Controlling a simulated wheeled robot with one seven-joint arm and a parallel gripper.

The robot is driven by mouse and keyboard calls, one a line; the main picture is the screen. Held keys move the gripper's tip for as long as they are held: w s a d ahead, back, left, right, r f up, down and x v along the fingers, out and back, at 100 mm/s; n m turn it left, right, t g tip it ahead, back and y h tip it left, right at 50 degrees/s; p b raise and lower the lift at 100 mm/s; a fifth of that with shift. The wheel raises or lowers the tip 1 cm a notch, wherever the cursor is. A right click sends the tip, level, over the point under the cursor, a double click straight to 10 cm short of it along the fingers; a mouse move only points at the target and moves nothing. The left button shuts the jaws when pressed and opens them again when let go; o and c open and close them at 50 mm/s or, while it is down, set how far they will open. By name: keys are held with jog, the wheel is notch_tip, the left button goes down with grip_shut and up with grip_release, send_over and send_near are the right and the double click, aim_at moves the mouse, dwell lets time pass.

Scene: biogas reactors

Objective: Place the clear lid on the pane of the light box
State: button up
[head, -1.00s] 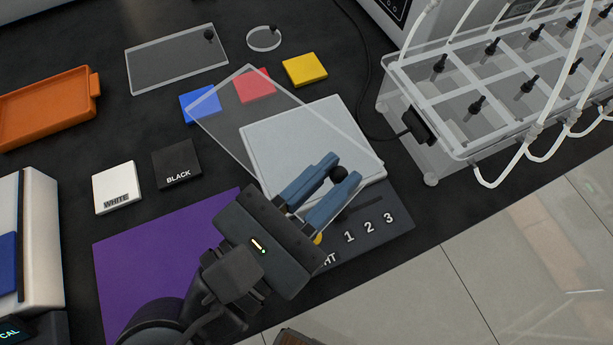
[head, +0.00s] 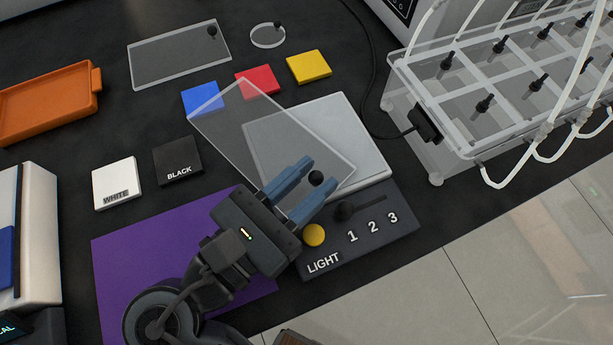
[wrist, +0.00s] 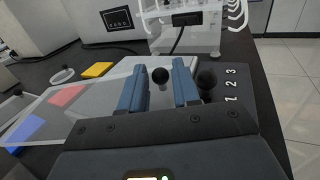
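The clear lid (head: 235,115) is a see-through rectangular sheet with a black ball knob (head: 316,178). It lies askew across the left part of the pale pane (head: 365,140) of the light box (head: 385,230), overhanging toward the blue and red tiles. I cannot tell whether it touches the pane all along. My gripper (head: 312,175) has its two blue fingers on either side of the knob. In the wrist view, slim gaps show between the knob (wrist: 160,75) and the fingers, so the gripper looks open around it.
A yellow button (head: 314,235) and a black slider knob (head: 343,211) sit on the light box near the right finger. Blue (head: 200,98), red (head: 258,81) and yellow (head: 309,67) tiles lie behind. Another clear rectangular lid (head: 175,58) lies at the back. A tubed rack (head: 480,90) stands right.

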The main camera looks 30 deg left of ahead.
jog(key=shift+o, duration=1.2)
jog(key=shift+s, duration=0.1)
jog(key=v, duration=1.1)
jog(key=shift+s+a+r, duration=0.1)
jog(key=shift+s, duration=0.25)
jog(key=shift+s, duration=0.1)
